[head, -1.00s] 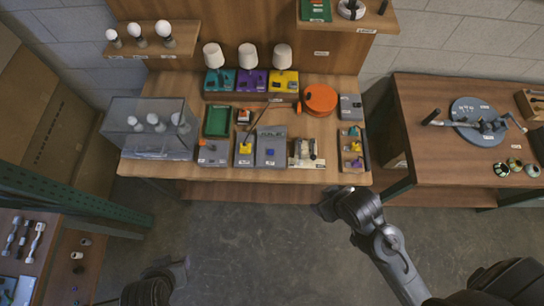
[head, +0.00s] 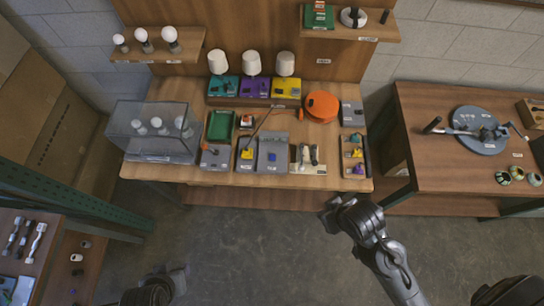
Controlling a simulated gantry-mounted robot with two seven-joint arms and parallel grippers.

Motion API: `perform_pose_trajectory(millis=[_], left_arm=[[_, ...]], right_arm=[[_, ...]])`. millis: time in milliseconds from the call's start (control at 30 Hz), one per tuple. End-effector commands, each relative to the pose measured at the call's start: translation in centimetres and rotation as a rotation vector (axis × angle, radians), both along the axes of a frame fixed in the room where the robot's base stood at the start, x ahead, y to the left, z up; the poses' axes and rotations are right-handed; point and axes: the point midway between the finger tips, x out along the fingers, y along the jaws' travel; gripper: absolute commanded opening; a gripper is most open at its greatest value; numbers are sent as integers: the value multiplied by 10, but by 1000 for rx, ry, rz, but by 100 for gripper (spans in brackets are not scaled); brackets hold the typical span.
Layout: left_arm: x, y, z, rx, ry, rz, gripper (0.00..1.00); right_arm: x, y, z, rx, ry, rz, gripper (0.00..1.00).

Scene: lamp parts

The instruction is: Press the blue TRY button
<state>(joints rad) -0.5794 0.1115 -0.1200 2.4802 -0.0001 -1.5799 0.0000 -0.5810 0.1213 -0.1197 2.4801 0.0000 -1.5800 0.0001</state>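A small blue button (head: 272,157) sits on a grey box (head: 273,142) at the front middle of the wooden workbench (head: 226,181) in the head view. The label below the button is too small to read. My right gripper (head: 328,207) is in front of the bench, to the right of and nearer than the grey box, apart from the button. Its fingers are too small and dark to tell open from shut. My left gripper (head: 183,275) is low at the left over the floor, far from the button, and its fingers are not clear.
A grey box with a yellow part (head: 247,153) stands left of the button box. A small rack (head: 306,155) stands to its right. An orange round case (head: 322,106) and lamps on coloured bases (head: 254,86) are behind. The floor (head: 255,245) is clear.

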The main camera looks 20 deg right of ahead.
Motion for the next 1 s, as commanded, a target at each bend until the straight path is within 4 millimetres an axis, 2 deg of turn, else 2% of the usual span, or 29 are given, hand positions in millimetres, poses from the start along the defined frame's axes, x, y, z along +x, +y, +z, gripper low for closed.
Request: perform_pose_trajectory(millis=[33, 100, 133, 1000], left_arm=[[0, 0, 0, 0, 1, 0, 43], [0, 0, 0, 1, 1, -1, 43], [0, 0, 0, 1, 1, -1, 43], [-1, 2, -1, 9, 2, -6, 43]], right_arm=[[0, 0, 0, 0, 0, 0, 12], [0, 0, 0, 0, 1, 0, 1], [0, 0, 0, 0, 1, 0, 0], [0, 1, 0, 2, 0, 0, 0]])
